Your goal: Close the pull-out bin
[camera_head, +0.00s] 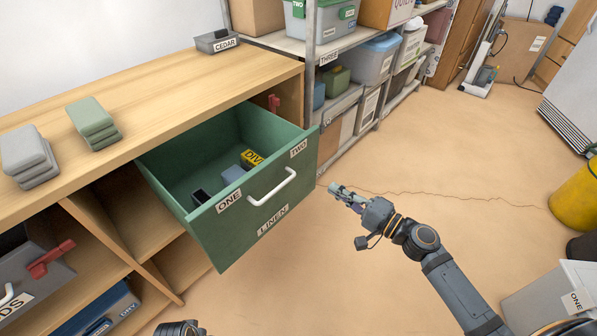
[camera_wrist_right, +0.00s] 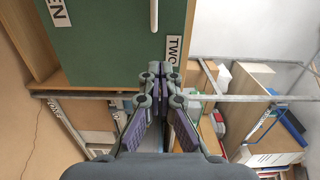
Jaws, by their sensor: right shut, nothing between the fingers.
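The green pull-out bin (camera_head: 225,235) stands drawn out from the wooden shelf unit, its open top showing small items inside. Its front carries a white bar handle (camera_head: 272,188) and labels reading ONE, TWO and LINEN. My right gripper (camera_head: 342,190) is to the right of the bin front, shut and empty, apart from the handle. In the right wrist view, the shut fingers (camera_wrist_right: 160,72) point toward the bin front (camera_wrist_right: 105,45) near its TWO label, with part of the handle (camera_wrist_right: 154,15) at the top edge. My left gripper's fingers are not visible.
A metal rack (camera_head: 311,70) with boxes stands behind. Open floor (camera_head: 430,150) lies right of the bin; a yellow drum (camera_head: 577,195) stands far right.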

